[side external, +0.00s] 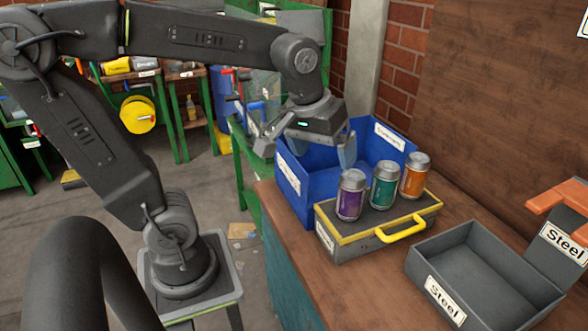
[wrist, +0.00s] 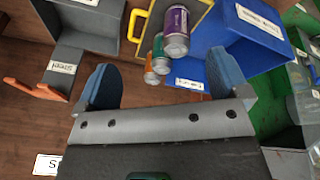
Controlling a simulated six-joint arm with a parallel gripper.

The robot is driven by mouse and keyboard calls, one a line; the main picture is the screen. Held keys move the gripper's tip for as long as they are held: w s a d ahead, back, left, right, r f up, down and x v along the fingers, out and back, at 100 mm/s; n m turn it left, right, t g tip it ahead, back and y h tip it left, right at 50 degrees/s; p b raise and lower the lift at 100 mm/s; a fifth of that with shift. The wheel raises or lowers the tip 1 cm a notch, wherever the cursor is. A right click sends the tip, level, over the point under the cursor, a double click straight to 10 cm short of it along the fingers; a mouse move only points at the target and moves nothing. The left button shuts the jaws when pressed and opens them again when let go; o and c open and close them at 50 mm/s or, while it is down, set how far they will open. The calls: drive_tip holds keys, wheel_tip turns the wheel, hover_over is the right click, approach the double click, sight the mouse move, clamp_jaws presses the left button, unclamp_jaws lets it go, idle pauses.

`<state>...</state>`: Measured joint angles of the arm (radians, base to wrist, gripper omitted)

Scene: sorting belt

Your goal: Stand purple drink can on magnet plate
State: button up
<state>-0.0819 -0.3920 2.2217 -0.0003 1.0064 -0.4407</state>
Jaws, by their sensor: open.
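The purple drink can (side external: 351,196) stands upright on the dark, yellow-edged top of the magnet plate (side external: 345,233), at its left end. A teal can (side external: 383,186) and an orange can (side external: 415,177) stand in a row to its right on the same plate. My gripper (side external: 306,150) is open and empty, above the blue bin behind the plate, apart from the cans. In the wrist view the open blue-grey fingers (wrist: 162,75) show nothing between their tips, and the purple can (wrist: 177,25) is beyond them. The teal and orange cans partly overlap there.
The blue bin (side external: 308,201) stands just behind the plate. A grey bin labelled Steel (side external: 452,297) is at the front right, beside orange-topped grey parts (side external: 560,200). The plate's yellow handle (side external: 402,230) sticks out in front. Bare wooden bench shows between plate and grey bin.

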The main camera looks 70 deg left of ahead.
drive_tip(key=s+d+f+m+t, duration=0.1)
drive_tip(key=s+d+m+t, duration=0.1)
drive_tip(key=s+m, duration=0.4)
drive_tip(key=shift+s+d+f, duration=0.15)
drive_tip(key=shift+s+f, duration=0.15)
drive_tip(key=shift+s, duration=0.3)
